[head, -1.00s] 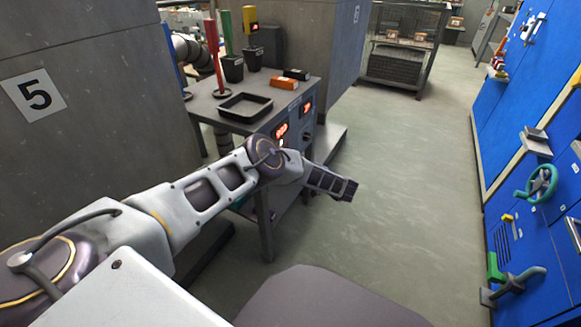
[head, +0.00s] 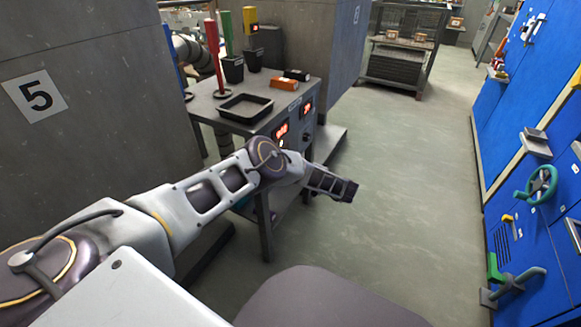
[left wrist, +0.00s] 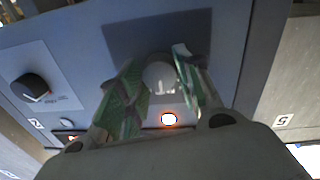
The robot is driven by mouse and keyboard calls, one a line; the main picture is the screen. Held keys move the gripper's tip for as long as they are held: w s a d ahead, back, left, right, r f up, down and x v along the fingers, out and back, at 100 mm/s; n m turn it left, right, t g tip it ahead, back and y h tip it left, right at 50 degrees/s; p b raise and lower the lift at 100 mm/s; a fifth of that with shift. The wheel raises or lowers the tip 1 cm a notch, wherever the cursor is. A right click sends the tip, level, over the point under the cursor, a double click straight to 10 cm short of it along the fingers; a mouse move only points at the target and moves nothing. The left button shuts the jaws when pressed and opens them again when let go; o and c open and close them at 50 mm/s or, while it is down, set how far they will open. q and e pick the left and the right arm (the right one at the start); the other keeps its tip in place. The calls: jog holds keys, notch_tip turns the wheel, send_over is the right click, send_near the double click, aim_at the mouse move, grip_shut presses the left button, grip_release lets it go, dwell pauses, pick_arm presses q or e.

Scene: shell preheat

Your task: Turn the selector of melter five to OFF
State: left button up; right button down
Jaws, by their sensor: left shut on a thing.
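In the left wrist view, the two green-padded fingers of my left gripper (left wrist: 155,100) are on either side of a pale round selector knob (left wrist: 160,76) on a grey-blue panel, shut on it. A glowing orange-white lamp (left wrist: 169,119) shows between the fingers. The knob's pointer and position marks cannot be read. In the head view, my left arm reaches across the front of the control table (head: 212,104); its fingers and the gripped selector cannot be made out there. My right gripper is not in view.
A black knob (left wrist: 30,88) is on the same panel, apart from the gripper. A black tray (head: 246,107) and an orange box (head: 284,83) lie on the table. A 5 sign (head: 38,96) is on the left wall. Blue cabinets (head: 540,90) stand right; the floor between is clear.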

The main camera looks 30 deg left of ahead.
pick_arm(q)
jog(key=shift+w+d+f+n+y, duration=0.1)
jog(key=shift+n+y, duration=0.2)
jog(key=shift+n, duration=4.5)
jog(key=o, duration=1)
jog(key=shift+d, duration=0.1)
jog(key=d, duration=0.7)
jog(key=shift+d+f, duration=0.1)
jog(key=shift+f, duration=0.1)
jog(key=shift+s, duration=0.2)
